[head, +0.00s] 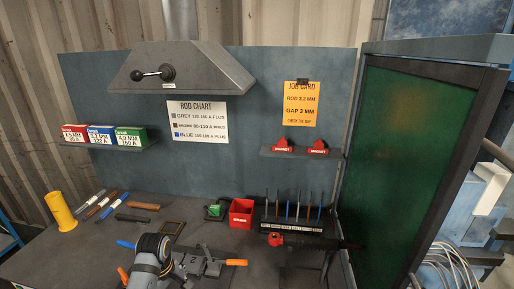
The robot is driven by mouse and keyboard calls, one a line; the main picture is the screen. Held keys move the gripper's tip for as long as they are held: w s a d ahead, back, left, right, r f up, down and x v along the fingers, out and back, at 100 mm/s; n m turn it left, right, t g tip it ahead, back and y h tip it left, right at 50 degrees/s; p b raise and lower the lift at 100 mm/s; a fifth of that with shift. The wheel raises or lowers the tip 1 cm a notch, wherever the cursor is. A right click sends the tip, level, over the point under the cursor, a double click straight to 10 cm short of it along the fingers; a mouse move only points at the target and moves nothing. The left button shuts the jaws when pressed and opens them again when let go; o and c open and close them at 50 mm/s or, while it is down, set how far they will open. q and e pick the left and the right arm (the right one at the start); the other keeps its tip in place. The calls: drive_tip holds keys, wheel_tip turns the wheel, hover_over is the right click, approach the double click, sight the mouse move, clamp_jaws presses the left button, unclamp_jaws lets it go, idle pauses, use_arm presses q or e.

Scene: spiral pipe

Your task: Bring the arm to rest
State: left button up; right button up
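Neither of my grippers can be made out in the head view, and I see no arm that I can name with certainty. At the bottom centre a grey and black clamp fixture (150,262) stands on the dark workbench (60,262). It has orange and blue handles, and the frame's lower edge cuts it off. A dark tool with a red end (276,239) lies to its right, in front of the rod rack (292,226).
A red bin (241,213), a yellow cylinder (60,211) and several rods and tools (112,207) are on the bench. A green screen panel (403,165) closes off the right side. A grey hood (180,72) hangs at the back. The bench's left front looks clear.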

use_arm(q)
drive_tip(key=s+d+m+t, duration=0.2)
drive_tip(key=s+m+t, duration=0.1)
drive_tip(key=s+m, duration=1.3)
drive_tip(key=s+a+f+n+g+b, duration=0.1)
drive_tip(key=s+a+f+b, duration=0.1)
drive_tip(key=f, duration=1.3)
drive_tip(key=s+a+f+n+b, duration=0.1)
drive_tip(key=s+f+b, duration=0.2)
drive_tip(key=f, duration=1.2)
drive_tip(key=s+a+f+g+b, duration=0.1)
drive_tip(key=s+f+b, duration=0.2)
drive_tip(key=s+f, duration=1.5)
wheel_tip(320, 180, down, 3)
drive_tip(key=shift+r+g, duration=0.2)
drive_tip(key=shift+g, duration=0.1)
use_arm(e)
wheel_tip(320, 180, down, 9)
drive_tip(key=s, duration=0.1)
drive_tip(key=shift+s+r, duration=0.2)
drive_tip(key=shift+s, duration=0.1)
use_arm(q)
drive_tip(key=shift+a, duration=0.1)
drive_tip(key=shift+c, duration=0.2)
